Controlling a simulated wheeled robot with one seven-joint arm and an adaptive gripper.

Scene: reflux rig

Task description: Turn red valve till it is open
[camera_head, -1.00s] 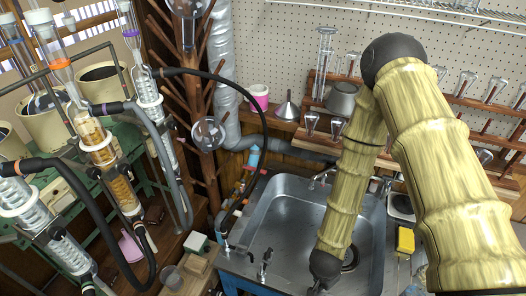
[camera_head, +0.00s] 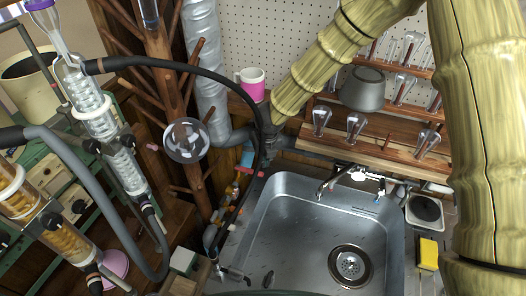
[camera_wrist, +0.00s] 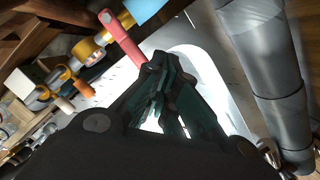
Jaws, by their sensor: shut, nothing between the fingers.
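The red valve handle (camera_wrist: 123,38) is a straight red lever in the wrist view, up and left of centre, on a line of yellow and metal fittings. My gripper (camera_wrist: 160,62) is shut and empty, with its fingertips close to the lever's near end. I cannot tell whether they touch. In the head view my gripper (camera_head: 264,158) points down beside the pipework left of the sink. The valve is small there, near the blue piece (camera_head: 248,157), partly behind a black hose.
The steel sink (camera_head: 290,215) is right of the pipework. A black hose (camera_head: 215,78) arcs down close to my gripper. A grey duct (camera_wrist: 262,60) stands on the right in the wrist view. Glassware (camera_head: 187,139) is to the left, and a pink-and-white mug (camera_head: 252,88) sits behind.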

